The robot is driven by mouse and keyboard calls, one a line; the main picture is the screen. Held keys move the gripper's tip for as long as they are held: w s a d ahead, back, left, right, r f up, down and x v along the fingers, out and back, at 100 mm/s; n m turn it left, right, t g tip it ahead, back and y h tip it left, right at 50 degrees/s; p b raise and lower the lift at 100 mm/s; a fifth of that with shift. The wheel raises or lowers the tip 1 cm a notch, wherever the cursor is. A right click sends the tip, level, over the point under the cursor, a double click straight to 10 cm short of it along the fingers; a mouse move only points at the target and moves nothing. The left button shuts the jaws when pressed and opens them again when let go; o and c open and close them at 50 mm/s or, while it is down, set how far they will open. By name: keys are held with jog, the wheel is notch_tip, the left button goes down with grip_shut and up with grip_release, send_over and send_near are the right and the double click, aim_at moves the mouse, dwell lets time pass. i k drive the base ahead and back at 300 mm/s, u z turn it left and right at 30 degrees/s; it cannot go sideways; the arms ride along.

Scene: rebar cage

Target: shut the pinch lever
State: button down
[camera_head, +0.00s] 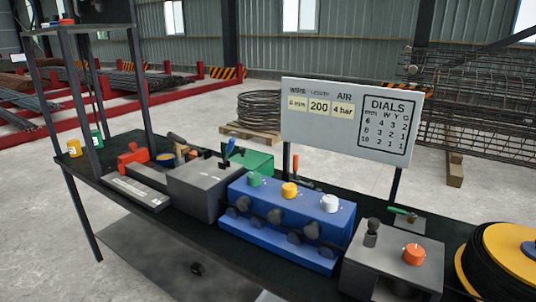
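A lever with a blue grip (229,147) stands up, tilted, at the back right of a grey box (205,187) on the bench. I take it as the pinch lever, but no label shows this. A green-handled lever (402,212) lies low behind the right grey box (394,265). A blue roller unit (285,220) sits between the boxes, with a green knob (254,179), a yellow knob (290,190) and a white knob (329,203) on top. My gripper is not in view.
The dark bench (110,157) carries a red clamp-like part (132,157) at left and a yellow-rimmed black spool (500,262) at right. An orange knob (414,254) and black post (371,233) top the right box. A sign board (350,118) stands behind; a dark frame rises at left.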

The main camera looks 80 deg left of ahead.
aim_at(231, 142)
jog(key=u, duration=2.9)
jog(key=i, duration=0.5)
jog(key=u, duration=0.3)
jog(key=k, duration=0.6)
jog(key=u, duration=0.3)
jog(key=i, duration=1.7)
jog(key=z, duration=0.65)
